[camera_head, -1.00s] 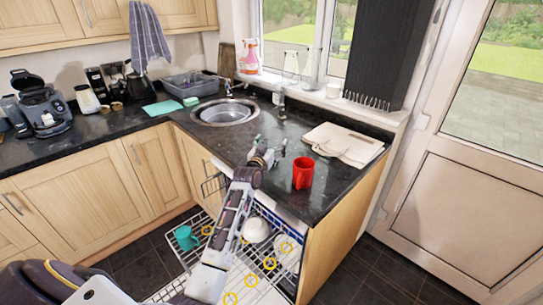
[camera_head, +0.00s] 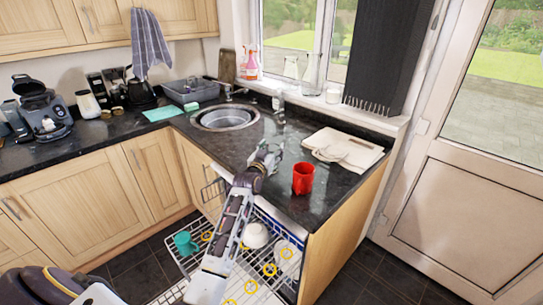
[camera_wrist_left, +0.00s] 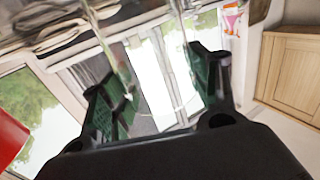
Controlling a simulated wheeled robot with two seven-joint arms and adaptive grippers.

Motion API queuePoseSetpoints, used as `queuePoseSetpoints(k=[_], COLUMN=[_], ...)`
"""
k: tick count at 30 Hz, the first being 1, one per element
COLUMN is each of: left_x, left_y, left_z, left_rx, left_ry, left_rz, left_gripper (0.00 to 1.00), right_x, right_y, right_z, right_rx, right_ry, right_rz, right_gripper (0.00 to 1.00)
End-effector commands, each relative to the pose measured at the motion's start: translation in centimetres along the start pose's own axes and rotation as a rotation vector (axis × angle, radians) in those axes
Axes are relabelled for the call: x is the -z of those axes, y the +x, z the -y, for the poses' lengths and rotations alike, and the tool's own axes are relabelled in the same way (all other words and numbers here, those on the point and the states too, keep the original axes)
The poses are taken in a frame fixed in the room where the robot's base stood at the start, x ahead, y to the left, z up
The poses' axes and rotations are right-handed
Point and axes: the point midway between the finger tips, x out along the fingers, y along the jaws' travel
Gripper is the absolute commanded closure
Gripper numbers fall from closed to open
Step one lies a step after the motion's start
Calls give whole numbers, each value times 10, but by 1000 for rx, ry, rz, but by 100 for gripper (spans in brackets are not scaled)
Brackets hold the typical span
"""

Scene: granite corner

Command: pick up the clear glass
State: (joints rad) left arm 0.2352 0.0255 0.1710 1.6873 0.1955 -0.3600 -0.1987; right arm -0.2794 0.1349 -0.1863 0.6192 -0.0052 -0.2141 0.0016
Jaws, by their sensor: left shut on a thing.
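My left gripper (camera_head: 275,150) is over the dark worktop between the sink and the red mug, with its arm coming up from below. In the left wrist view the two green-padded fingers (camera_wrist_left: 158,95) stand apart on either side of the clear glass (camera_wrist_left: 150,55). The glass shows only as faint see-through edges, with the window behind it. The gripper is shut on the glass. In the head view the glass is too faint to outline, and I cannot tell whether its base touches the worktop. My right gripper is not in view.
A red mug (camera_head: 302,180) stands close to the right of the gripper. A pale board (camera_head: 368,148) with plates lies behind it. The sink (camera_head: 225,128) is at left. Below, an open dishwasher rack holds a teal mug (camera_head: 185,243) and a white bowl (camera_head: 255,236).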

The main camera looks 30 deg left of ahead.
Motion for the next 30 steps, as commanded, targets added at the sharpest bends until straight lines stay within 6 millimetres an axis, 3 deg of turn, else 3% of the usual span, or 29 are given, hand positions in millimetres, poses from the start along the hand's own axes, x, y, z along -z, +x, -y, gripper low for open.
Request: queuePoseSetpoints(k=[8,24,30], left_x=[17,90,100], left_y=[0,0,0], left_z=[0,0,0], left_rx=[0,1,1], left_ry=[-1,1,1], left_rz=[-4,-4,-2], left_gripper=[84,84,84], right_x=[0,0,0], right_y=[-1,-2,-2], right_z=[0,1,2], right_rx=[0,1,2], right_ry=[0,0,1], right_rz=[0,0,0], right_gripper=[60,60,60])
